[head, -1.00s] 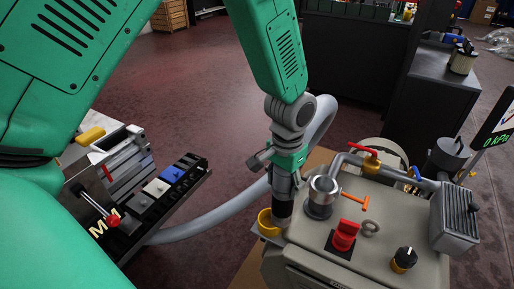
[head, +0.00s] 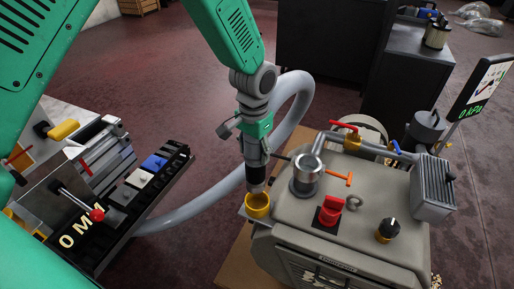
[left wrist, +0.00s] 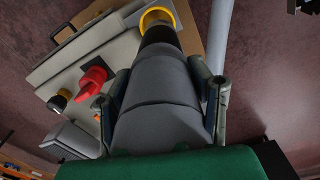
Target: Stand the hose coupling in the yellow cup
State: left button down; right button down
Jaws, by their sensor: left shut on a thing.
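The hose coupling (head: 256,179) is a dark grey stepped cylinder with a black lower end, held upright or nearly so. My left gripper (head: 257,158) is shut on it from above. In the left wrist view the coupling (left wrist: 158,100) fills the space between the two fingers. The yellow cup (head: 258,207) sits at the left edge of the beige machine. It also shows in the left wrist view (left wrist: 149,20), beyond the black end. The black end is at the cup's mouth; I cannot tell how far it is inside. My right gripper is out of view.
The beige machine (head: 350,225) carries a metal port (head: 306,175), a red switch (head: 329,211), a black knob (head: 387,230) and an orange T-handle (head: 338,177) right of the cup. A grey hose (head: 205,213) loops behind my gripper. A black labelled rail (head: 125,205) stands left.

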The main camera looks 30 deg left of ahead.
aim_at(258, 166)
pick_arm(q)
jog(key=f+b, duration=0.1)
jog(key=f, duration=0.2)
jog(key=shift+d, duration=0.2)
jog(key=shift+d+f+b, duration=0.3)
jog(key=shift+f, duration=0.65)
jog(key=shift+a+f, duration=0.15)
jog(key=shift+a, duration=0.25)
jog(key=shift+d, duration=0.1)
